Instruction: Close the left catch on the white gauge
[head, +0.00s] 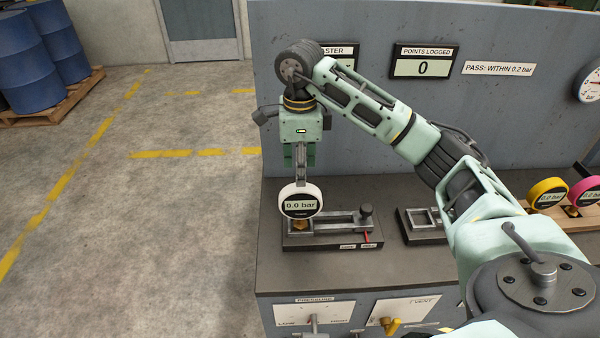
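The white gauge (301,200) is upright, with its dark face reading 0.0 bar. It is at the left end of a metal fixture (340,218) on a dark base, above a brass fitting (300,224). The fixture has a black knob (366,209) and a small red part (367,237) at its right end; which piece is the left catch is unclear. My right gripper (301,181) points down, its narrow grey finger reaching the top of the gauge. The gap between its fingers is hidden, so its grip is unclear. My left gripper is out of view.
A second fixture (420,222) stands to the right, partly behind my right arm. Yellow (548,192) and pink (584,191) gauges sit farther right. The grey panel (360,120) rises behind the bench. A pressure control (313,320) and a yellow-handled valve (391,326) are on the front.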

